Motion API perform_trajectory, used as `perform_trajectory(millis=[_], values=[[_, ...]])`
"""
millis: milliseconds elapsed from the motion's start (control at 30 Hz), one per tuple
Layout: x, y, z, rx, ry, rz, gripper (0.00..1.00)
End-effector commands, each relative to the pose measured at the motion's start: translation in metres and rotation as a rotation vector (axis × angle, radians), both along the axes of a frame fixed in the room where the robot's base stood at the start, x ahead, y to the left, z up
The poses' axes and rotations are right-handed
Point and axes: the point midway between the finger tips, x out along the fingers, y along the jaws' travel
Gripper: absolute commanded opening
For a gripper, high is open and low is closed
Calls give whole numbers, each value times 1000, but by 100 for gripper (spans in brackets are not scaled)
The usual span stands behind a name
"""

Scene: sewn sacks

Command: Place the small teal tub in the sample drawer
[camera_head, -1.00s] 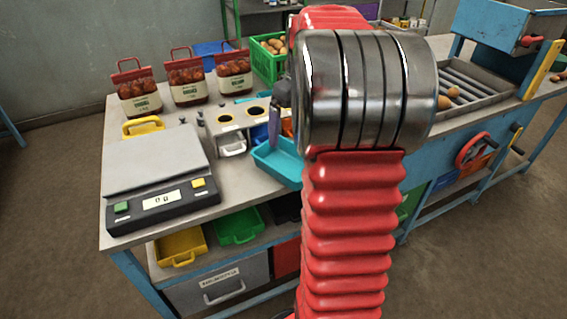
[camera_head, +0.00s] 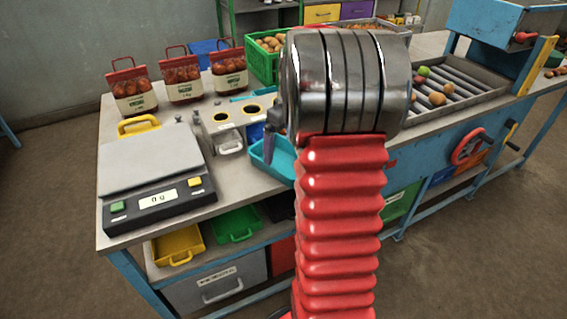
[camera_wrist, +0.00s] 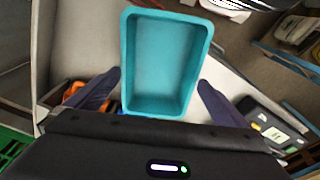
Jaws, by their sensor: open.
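The small teal tub (camera_head: 273,158) stands on the bench near its front edge, partly hidden behind my arm in the head view. In the wrist view the tub (camera_wrist: 165,62) is upright and empty, its open top facing the camera. My gripper (camera_wrist: 159,80) is open, with one dark finger on each side of the tub's near end. I cannot tell whether the fingers touch it. In the head view one dark finger (camera_head: 270,146) shows beside the tub. A grey labelled drawer (camera_head: 200,294) is shut under the bench at the lower left; its label is too small to read.
A scale (camera_head: 152,180) stands left on the bench. A holder with round holes (camera_head: 238,118) is close behind the tub. Bags (camera_head: 182,79) and a green crate (camera_head: 264,66) stand further back. Yellow (camera_head: 178,245) and green trays (camera_head: 236,224) lie on the shelf below.

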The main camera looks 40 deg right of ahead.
Motion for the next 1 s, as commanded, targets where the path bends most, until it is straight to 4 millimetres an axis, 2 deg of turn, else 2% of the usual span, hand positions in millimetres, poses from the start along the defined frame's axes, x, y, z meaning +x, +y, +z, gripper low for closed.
perform_trajectory(millis=[467,800,1000], values=[[1,0,-8,1,1,0,100],[6,1,-49,1,0,0,100],[8,1,-59,0,-1,1,100]])
